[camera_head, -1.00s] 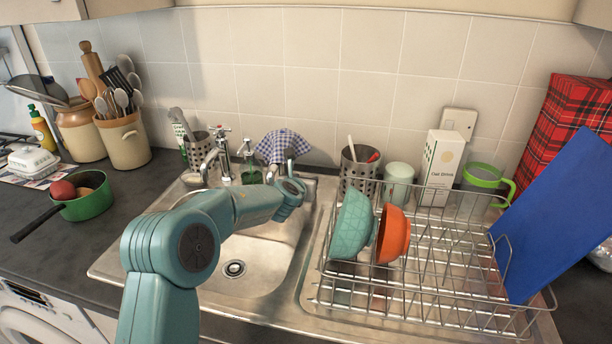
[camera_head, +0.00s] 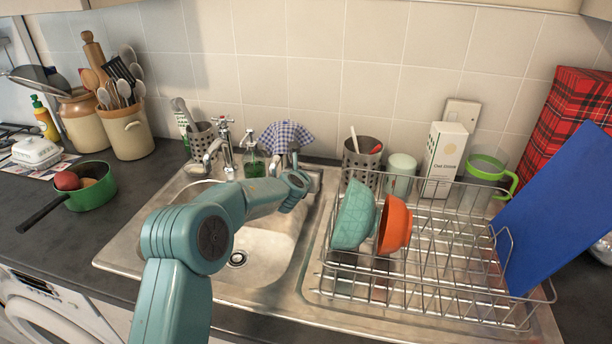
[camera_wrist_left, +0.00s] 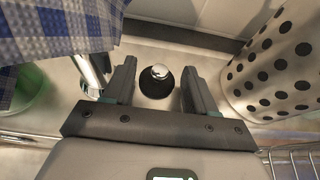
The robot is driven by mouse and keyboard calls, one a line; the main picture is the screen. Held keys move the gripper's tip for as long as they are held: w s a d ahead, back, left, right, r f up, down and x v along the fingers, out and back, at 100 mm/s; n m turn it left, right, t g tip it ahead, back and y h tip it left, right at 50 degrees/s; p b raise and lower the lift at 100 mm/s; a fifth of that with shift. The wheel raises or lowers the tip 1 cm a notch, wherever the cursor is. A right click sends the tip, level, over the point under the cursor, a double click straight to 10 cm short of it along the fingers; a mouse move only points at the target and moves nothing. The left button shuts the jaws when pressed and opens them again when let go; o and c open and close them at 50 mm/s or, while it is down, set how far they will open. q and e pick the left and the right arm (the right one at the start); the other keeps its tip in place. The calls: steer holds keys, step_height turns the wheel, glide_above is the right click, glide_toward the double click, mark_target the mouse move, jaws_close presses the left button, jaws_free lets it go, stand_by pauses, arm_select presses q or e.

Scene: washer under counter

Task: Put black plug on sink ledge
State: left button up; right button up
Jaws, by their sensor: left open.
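My left gripper (camera_wrist_left: 158,70) is open, with one finger on either side of the black plug (camera_wrist_left: 156,86). The plug is a small round black piece with a shiny metal knob. It appears to stand on the metal sink ledge (camera_wrist_left: 146,52), between the tap and the spotted holder, with small gaps to both fingers. In the head view my left arm reaches over the sink basin (camera_head: 262,255) to the back ledge, and the wrist hides the plug there. My right gripper is not in view.
A checked cloth (camera_wrist_left: 60,25) hangs close on the left in the wrist view, over the tap (camera_wrist_left: 92,72). A perforated metal holder (camera_wrist_left: 272,68) stands close on the right. The dish rack (camera_head: 440,250) with a teal bowl (camera_head: 354,215) and an orange bowl (camera_head: 395,225) is right of the sink.

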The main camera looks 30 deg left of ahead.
arm_select(q)
steer(key=shift+b+v, duration=0.85)
steer(key=shift+v, duration=0.2)
steer(key=b+v, duration=0.2)
steer(key=v, duration=0.8)
